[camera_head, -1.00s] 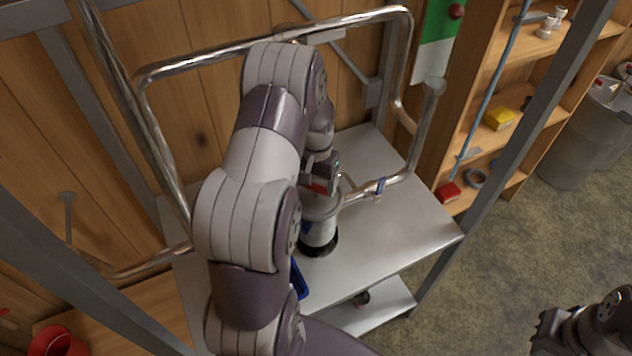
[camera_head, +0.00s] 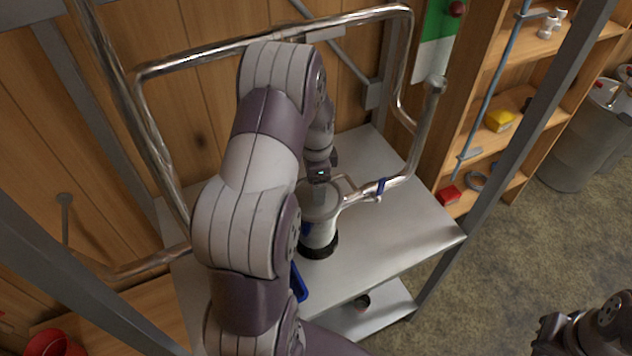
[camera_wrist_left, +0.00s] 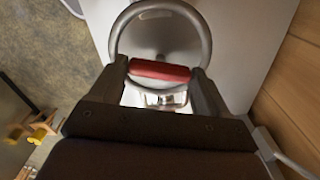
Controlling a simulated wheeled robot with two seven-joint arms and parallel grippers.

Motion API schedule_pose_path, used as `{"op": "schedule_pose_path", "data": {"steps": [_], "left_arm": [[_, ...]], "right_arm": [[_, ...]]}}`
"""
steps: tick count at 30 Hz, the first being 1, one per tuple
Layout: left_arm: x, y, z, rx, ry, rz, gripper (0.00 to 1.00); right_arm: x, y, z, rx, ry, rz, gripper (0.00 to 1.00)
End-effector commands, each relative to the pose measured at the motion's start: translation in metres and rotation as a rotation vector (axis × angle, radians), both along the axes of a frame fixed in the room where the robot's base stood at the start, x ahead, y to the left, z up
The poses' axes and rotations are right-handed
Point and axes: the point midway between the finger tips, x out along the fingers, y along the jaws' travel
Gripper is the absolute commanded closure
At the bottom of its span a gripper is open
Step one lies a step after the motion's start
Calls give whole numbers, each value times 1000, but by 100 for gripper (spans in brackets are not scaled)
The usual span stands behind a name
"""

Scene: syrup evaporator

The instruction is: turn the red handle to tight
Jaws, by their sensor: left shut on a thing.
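The red handle (camera_wrist_left: 160,70) is a short red bar lying crosswise in the left wrist view. My left gripper (camera_wrist_left: 158,75) is shut on it, with one dark finger at each end of the bar. A round metal rim (camera_wrist_left: 204,30) curves around behind the handle. In the head view the left gripper is at the top of a grey metal canister (camera_head: 318,232) with a black base. The red handle is hidden there behind my arm and wrist. My right gripper (camera_head: 545,335) is at the bottom right, dark and partly cut off, away from the canister.
The canister stands on a metal table (camera_head: 385,240). A steel pipe (camera_head: 410,165) with a small blue valve lever (camera_head: 381,187) runs to it from the right. A blue object (camera_head: 298,283) lies at its left front. Wooden shelves (camera_head: 515,105) stand at the right.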

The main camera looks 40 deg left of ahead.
Motion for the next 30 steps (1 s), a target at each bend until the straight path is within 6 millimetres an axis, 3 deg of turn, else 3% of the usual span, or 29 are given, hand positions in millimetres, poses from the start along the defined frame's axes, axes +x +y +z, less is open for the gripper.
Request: {"op": "schedule_pose_path", "data": {"steps": [30], "left_arm": [[1, 1, 1, 3, -2, -946, 54]], "right_arm": [[0, 0, -10, 0, 0, 0, 100]]}}
